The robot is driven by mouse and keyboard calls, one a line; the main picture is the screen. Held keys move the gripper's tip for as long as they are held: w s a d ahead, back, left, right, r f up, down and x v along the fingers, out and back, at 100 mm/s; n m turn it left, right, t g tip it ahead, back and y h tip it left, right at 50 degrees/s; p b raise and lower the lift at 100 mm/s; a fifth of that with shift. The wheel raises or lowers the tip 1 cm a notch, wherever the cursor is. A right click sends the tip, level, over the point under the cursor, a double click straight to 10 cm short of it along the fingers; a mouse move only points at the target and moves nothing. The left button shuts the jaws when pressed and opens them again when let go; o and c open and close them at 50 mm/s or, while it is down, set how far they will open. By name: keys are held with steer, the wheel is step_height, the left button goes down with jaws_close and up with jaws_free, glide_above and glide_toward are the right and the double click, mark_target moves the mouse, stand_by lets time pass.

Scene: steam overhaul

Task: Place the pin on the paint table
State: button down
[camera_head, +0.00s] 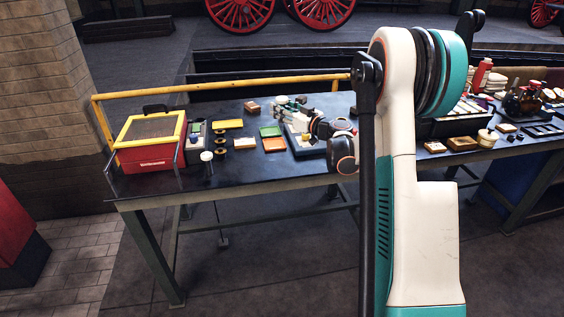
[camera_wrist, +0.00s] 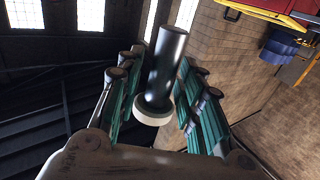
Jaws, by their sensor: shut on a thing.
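My gripper (camera_wrist: 160,85) is shut on the pin (camera_wrist: 166,62), a dark smooth cylinder with a pale wide collar at its near end. The pin stands between the teal-padded fingers in the wrist view. In the camera_head view my gripper (camera_head: 289,106) is small and seems to be over the back middle of the dark-topped table (camera_head: 275,174), likely the paint table. The pin cannot be made out clearly there. My arm hides the table's right end.
A red box with a yellow rim (camera_head: 150,140) stands at the table's left end. Coloured blocks, such as a green one (camera_head: 270,131), lie in the middle. A small white-topped dark object (camera_head: 207,165) stands near the front. A yellow rail (camera_head: 230,84) runs behind. The front strip is clear.

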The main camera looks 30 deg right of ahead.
step_height(320, 180, down, 19)
steer(key=b, duration=0.6)
steer(key=shift+r+b, duration=0.15)
steer(key=shift+b, duration=0.15)
steer(key=shift+f, duration=0.25)
steer(key=c, duration=1.1)
jaws_free()
